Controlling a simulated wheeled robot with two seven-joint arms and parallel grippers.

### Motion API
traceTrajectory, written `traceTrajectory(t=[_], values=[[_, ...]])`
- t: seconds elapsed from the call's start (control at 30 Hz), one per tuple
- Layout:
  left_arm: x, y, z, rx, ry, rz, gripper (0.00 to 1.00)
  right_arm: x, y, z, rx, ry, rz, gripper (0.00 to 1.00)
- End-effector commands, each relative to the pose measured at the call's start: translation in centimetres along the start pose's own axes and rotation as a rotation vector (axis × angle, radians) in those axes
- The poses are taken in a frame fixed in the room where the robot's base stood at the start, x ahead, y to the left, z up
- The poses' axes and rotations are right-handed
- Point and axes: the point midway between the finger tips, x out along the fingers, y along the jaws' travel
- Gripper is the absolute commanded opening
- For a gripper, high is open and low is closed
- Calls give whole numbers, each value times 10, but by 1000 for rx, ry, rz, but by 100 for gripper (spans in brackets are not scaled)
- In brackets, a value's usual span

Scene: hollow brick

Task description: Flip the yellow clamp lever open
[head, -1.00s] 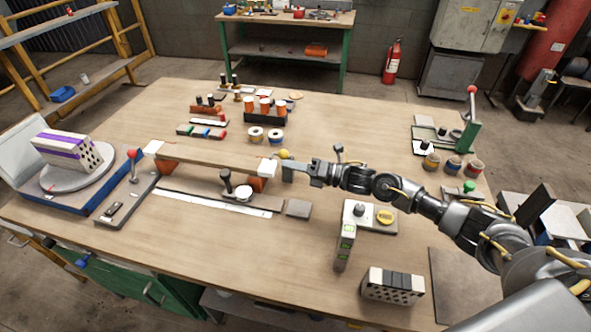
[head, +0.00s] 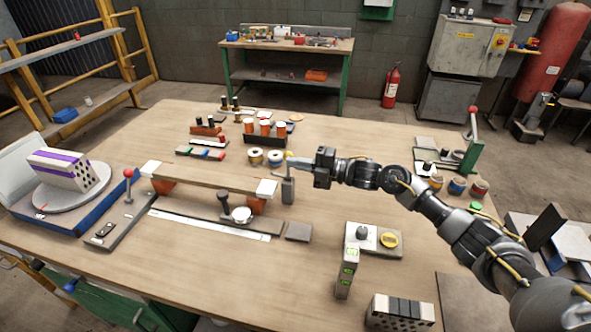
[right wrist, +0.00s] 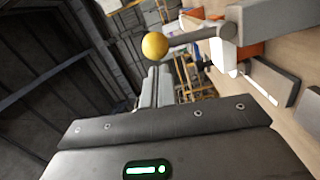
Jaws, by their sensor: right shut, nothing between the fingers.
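The yellow ball knob (right wrist: 155,45) of the clamp lever shows in the right wrist view, on the end of a dark rod (right wrist: 205,34). The rod stands out from a grey clamp post (right wrist: 270,28), away from the table. In the head view the grey post (head: 288,191) stands at the right end of the long board, and I cannot make out the knob there. My right gripper (head: 299,163) is shut and empty, just above the post, pointing left. Its fingers (right wrist: 160,85) are close to the knob; I cannot tell whether they touch. My left gripper is out of view.
The long board (head: 213,183) lies on orange supports left of the post. A red-knobbed lever (head: 128,178) stands at its left end. A grey flat block (head: 298,232) lies in front.

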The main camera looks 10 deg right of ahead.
Motion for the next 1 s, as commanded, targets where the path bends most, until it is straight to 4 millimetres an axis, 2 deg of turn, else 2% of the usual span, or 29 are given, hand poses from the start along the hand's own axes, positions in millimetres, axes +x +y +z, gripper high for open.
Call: traceTrajectory(t=[0.77,1.0], values=[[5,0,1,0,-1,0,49,-1,2,5,-4,-1,1,0],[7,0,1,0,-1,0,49,-19,2,7,-5,3,-2,0]])
